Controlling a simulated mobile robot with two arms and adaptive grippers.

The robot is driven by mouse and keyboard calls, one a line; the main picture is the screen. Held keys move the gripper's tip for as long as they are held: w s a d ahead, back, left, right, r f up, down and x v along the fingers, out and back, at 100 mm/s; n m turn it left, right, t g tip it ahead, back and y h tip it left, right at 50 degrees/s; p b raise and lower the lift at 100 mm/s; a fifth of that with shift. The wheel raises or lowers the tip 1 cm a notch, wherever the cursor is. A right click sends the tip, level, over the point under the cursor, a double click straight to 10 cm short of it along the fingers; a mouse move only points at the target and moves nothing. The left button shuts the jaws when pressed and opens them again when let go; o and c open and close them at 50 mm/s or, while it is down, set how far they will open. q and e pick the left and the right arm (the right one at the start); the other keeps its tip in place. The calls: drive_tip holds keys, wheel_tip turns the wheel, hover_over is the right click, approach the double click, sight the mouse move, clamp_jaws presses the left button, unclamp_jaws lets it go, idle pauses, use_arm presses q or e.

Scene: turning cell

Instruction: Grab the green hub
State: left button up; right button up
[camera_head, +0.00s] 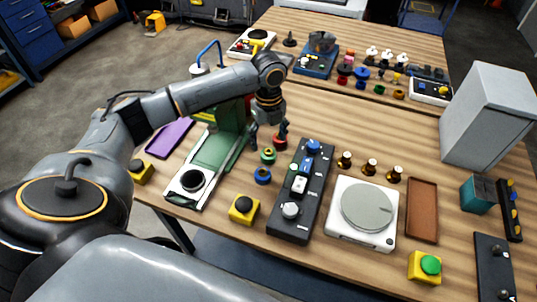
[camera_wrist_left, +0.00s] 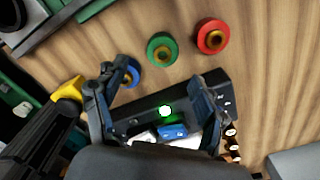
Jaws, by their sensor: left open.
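The green hub (camera_head: 268,156) is a short ring with a gold-brown centre, standing on the wooden table between the red hub (camera_head: 280,142) and the blue hub (camera_head: 263,176). My left gripper (camera_head: 268,140) is open and empty, pointing down above the hubs, its fingers apart. In the left wrist view the green hub (camera_wrist_left: 162,49) lies beyond the fingertips, with the red hub (camera_wrist_left: 212,36) to its right. The blue hub (camera_wrist_left: 130,76) is partly hidden by the left finger there. No finger visibly touches the green hub. My right gripper is not in view.
A black control panel (camera_head: 281,220) stands close right of the hubs. A green-and-white machine (camera_head: 203,165) is on the left, and a yellow button box (camera_head: 244,209) is in front. Brass-topped pieces (camera_head: 370,167) and a white turntable unit (camera_head: 345,230) stand farther right.

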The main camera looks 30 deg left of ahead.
sight(268, 151)
use_arm(q)
drive_tip(key=shift+a+f, duration=0.1)
drive_tip(key=shift+f, duration=0.35)
drive_tip(key=f, duration=0.1)
drive_tip(key=f+p, duration=0.1)
drive_tip(key=f, duration=0.1)
drive_tip(key=shift+w+a+f+p, duration=0.15)
drive_tip(key=shift+w+f+p, duration=0.05)
drive_tip(key=shift+f+p, duration=0.1)
drive_tip(key=shift+f, duration=0.3)
drive_tip(key=shift+c, duration=0.4)
drive_tip(key=c, duration=1.4)
drive_tip(key=shift+r, duration=0.1)
